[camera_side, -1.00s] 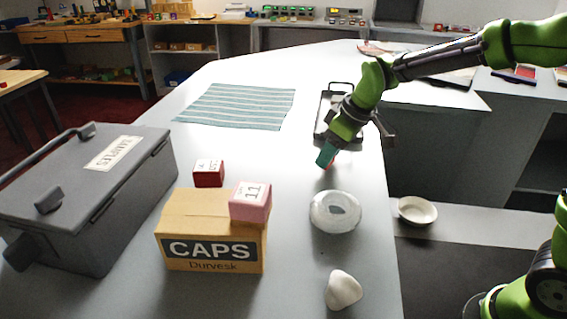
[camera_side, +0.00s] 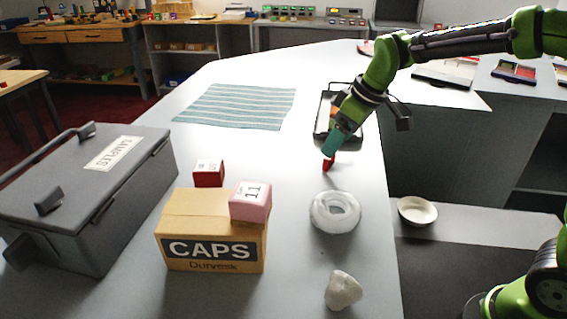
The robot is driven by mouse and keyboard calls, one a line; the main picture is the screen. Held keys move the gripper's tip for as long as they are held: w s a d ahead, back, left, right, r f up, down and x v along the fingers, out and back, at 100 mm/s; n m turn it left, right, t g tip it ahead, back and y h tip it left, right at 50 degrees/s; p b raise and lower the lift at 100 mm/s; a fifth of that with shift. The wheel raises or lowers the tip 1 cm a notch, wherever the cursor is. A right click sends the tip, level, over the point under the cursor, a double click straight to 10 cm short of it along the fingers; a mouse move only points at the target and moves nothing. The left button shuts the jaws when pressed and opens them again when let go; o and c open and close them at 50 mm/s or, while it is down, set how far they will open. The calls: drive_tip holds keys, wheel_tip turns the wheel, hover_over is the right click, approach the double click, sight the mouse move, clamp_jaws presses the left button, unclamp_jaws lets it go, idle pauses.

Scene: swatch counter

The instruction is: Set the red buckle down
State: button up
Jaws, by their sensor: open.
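The red buckle (camera_side: 328,163) is small and stands on the grey counter (camera_side: 290,170), right of the middle, behind the clear ring-shaped roll. My gripper (camera_side: 332,152) is just above it, with its teal fingers pointing down and slightly left. The jaws are open. The fingers hide the buckle's top, and I cannot tell whether they still touch it.
A clear roll (camera_side: 335,212) and a whitish lump (camera_side: 343,290) lie nearer the front. A CAPS box (camera_side: 212,232) with a pink block (camera_side: 251,202), a red block (camera_side: 208,173) and a grey case (camera_side: 85,200) stand left. A dark tray (camera_side: 324,115) is behind my gripper.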

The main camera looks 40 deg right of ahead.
drive_tip(key=v, duration=0.7)
drive_tip(key=s+f+m+t, duration=0.3)
drive_tip(key=s+m, duration=0.5)
drive_tip(key=s, duration=0.8)
drive_tip(key=shift+s+d+f, duration=0.25)
drive_tip(key=shift+s+f, duration=0.15)
drive_tip(key=shift+f, duration=0.3)
